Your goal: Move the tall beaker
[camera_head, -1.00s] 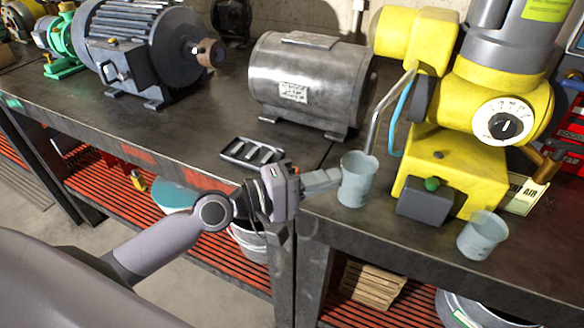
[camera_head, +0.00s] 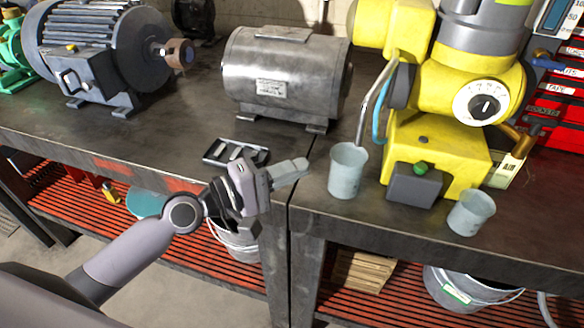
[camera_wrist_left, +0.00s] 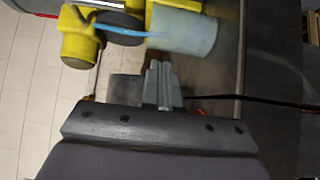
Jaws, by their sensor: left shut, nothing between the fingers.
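The tall beaker (camera_head: 346,172), pale blue-grey and translucent, stands upright on the dark workbench (camera_head: 262,185), near its front edge and left of the yellow machine. A shorter, similar beaker (camera_head: 471,213) stands to the right. My left gripper (camera_head: 302,166) is just left of the tall beaker, fingers together and empty, with a small gap to it in the head view. In the left wrist view the fingers (camera_wrist_left: 160,66) point towards the tall beaker (camera_wrist_left: 186,34). My right gripper is not in view.
The yellow machine (camera_head: 435,150) stands close behind and right of the tall beaker. A small dark tray (camera_head: 236,153) lies left of it. A grey motor (camera_head: 285,80) is behind. Bench surface shows between the tray and the tall beaker.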

